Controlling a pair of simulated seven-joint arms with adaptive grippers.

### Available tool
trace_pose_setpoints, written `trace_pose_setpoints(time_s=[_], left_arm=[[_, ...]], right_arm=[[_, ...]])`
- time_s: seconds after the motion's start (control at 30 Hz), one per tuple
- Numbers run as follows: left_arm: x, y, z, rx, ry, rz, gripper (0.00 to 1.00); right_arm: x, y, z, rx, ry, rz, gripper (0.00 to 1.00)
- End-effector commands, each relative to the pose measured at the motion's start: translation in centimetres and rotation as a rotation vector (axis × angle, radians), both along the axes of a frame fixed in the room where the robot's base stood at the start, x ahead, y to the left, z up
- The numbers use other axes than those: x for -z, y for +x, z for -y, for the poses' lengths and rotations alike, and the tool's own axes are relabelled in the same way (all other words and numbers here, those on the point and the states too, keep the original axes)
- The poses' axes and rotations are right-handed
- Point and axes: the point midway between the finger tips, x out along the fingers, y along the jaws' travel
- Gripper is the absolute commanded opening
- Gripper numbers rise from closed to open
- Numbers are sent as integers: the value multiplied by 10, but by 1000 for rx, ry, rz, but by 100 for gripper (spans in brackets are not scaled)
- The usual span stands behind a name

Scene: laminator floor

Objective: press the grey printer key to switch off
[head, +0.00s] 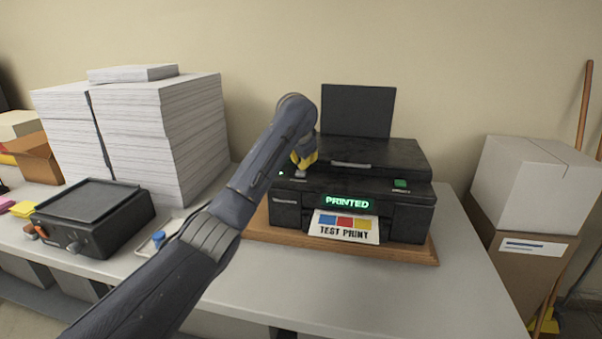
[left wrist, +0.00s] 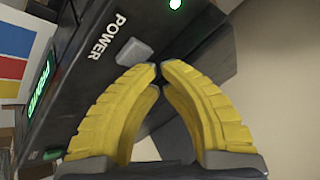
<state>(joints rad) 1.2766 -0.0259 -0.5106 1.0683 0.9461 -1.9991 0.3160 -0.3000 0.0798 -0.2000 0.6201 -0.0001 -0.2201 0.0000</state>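The black printer (head: 350,175) stands on a wooden board on the table. Its lit display (head: 348,203) reads PRINTED, and a TEST PRINT sheet (head: 343,228) lies out of its front. In the left wrist view the grey key (left wrist: 134,52) sits beside the word POWER, with a lit green-white lamp (left wrist: 175,4) near it. My left gripper (left wrist: 158,70) has yellow fingers with their tips together, nothing between them. The tips are close to the key; I cannot tell whether they touch it. In the head view my left gripper (head: 303,160) is over the printer's left side. My right gripper is not in view.
A green key (head: 400,184) is on the printer's right side. Tall paper stacks (head: 150,130) and a black device with a knob (head: 95,217) stand to the left. White and brown boxes (head: 525,175) stand at the right. The table's front right is clear.

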Motion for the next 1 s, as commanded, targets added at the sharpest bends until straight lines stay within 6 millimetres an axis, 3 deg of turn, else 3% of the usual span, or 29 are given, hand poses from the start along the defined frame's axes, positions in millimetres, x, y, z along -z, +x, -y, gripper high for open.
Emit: trace_pose_setpoints(time_s=[1.0], left_arm=[[10, 0, 0, 0, -1, -1, 0]], right_arm=[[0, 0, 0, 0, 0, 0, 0]])
